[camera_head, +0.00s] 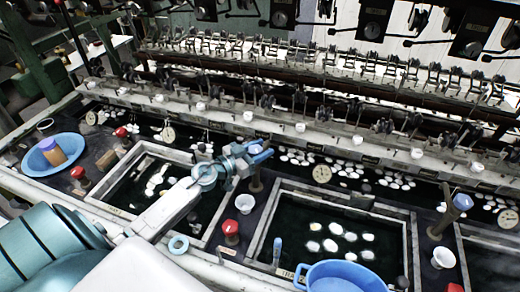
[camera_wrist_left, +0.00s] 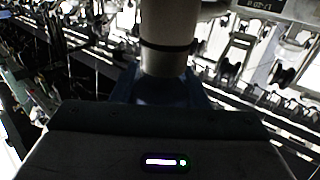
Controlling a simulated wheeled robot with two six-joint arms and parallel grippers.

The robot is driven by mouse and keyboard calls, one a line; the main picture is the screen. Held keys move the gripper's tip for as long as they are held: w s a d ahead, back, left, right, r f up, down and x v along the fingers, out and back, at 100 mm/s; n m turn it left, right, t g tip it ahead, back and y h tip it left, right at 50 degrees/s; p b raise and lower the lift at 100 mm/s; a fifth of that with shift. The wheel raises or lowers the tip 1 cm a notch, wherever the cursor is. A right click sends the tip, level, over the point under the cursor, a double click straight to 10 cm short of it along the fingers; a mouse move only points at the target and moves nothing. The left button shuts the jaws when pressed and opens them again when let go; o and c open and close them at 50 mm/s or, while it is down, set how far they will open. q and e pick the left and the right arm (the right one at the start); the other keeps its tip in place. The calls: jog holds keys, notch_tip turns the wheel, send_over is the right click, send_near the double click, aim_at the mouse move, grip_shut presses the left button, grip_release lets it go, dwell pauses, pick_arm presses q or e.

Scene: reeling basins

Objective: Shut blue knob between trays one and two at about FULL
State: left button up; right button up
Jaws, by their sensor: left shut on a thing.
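The blue knob (camera_head: 261,152) sits on top of a short brown post (camera_head: 255,186) between the left tray (camera_head: 165,150) and the middle tray (camera_head: 345,193). My left gripper (camera_head: 246,157) reaches in from the left over the left tray and is shut on the blue knob. The gripper partly hides the knob, and I cannot read its setting or a FULL mark. In the left wrist view, a pale cylinder with a dark band (camera_wrist_left: 168,35) stands beyond the dark gripper body. My right gripper is not in view.
A red-capped post (camera_head: 231,230) and a white cup (camera_head: 245,203) stand below the knob. Another blue knob (camera_head: 462,202) stands right of the middle tray. Blue basins stand at the left (camera_head: 40,165) and front (camera_head: 345,277). The reeling machinery (camera_head: 330,95) runs behind.

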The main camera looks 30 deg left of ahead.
pick_arm(q)
jog(key=shift+m+h, duration=0.3)
jog(key=shift+h, duration=0.1)
jog(key=shift+m+g+h+b, duration=0.3)
jog(key=shift+m+g+h, duration=0.2)
jog(key=shift+h, duration=0.2)
jog(key=m+g+h, duration=0.2)
jog(key=m+h, duration=0.1)
jog(key=shift+s+d+g+h, duration=0.1)
jog(key=shift+d+g+h, duration=0.15)
jog(key=shift+g+h, duration=0.15)
jog(key=shift+s+d+m+g+h+b, duration=0.15)
jog(key=shift+m+g+h+b, duration=0.35)
jog(key=shift+m+g+h, duration=0.4)
jog(key=shift+s+m+g+h+b, duration=0.1)
jog(key=shift+m+g+h+b, duration=0.45)
jog(key=shift+g, duration=0.55)
jog(key=shift+m, duration=0.25)
jog(key=o, duration=1)
jog(key=shift+c, duration=0.2)
jog(key=shift+s, duration=0.1)
